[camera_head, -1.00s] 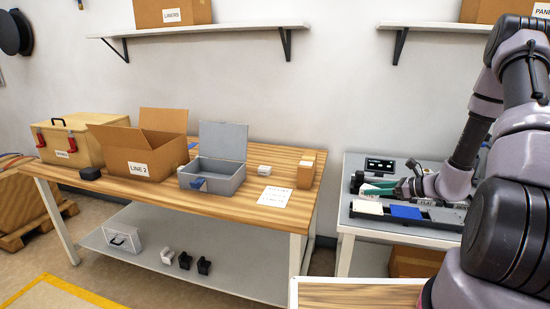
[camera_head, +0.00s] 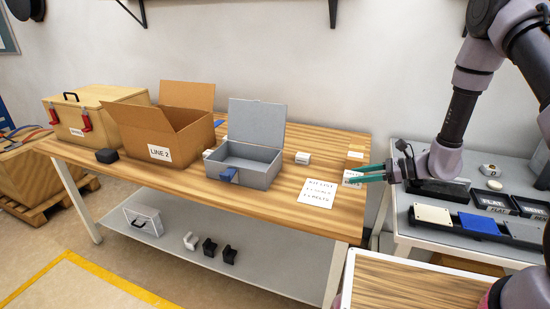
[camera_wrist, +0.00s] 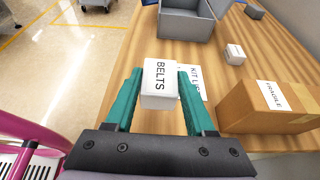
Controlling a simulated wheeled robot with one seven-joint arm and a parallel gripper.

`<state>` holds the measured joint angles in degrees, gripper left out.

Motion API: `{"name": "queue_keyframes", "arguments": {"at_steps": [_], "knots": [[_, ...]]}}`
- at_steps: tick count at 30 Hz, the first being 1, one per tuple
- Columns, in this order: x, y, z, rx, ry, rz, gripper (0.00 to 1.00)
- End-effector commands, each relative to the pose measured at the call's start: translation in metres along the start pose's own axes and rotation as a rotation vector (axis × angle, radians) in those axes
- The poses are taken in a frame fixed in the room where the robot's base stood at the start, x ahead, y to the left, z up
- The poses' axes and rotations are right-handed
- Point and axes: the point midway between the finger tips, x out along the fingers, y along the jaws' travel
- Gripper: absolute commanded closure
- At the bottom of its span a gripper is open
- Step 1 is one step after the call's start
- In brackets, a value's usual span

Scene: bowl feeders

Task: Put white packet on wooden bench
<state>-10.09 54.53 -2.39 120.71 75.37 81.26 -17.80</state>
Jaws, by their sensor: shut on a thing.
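The white packet labelled BELTS (camera_wrist: 160,84) is between the teal fingers of my gripper (camera_wrist: 158,88) in the wrist view. In the head view my gripper (camera_head: 362,175) is shut on the packet (camera_head: 351,179) at the right end of the wooden bench (camera_head: 190,186). The fingers hide part of the packet there. In the wrist view the packet overlaps the kit list sheet (camera_wrist: 197,83) on the bench (camera_wrist: 110,50). I cannot tell how far it is above the bench top.
A cardboard box labelled FRAGILE (camera_wrist: 262,108) stands close to the right of my gripper. A grey open case (camera_head: 250,165), a small white box (camera_head: 303,158) and a LINE 2 carton (camera_head: 165,135) stand on the bench. A grey table (camera_head: 425,235) adjoins on the right.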

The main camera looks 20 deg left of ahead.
Motion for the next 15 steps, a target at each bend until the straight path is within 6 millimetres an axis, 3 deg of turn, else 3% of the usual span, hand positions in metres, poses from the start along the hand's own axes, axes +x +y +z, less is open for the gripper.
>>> {"name": "queue_keyframes", "arguments": {"at_steps": [4,12,15], "knots": [[0.001,0.0,-0.004,0.001,0.0,0.0,1.0],[0.018,0.0,-0.047,0.003,0.001,-0.001,1.0],[0.021,-0.001,-0.054,0.001,0.001,-0.002,1.0]]}}
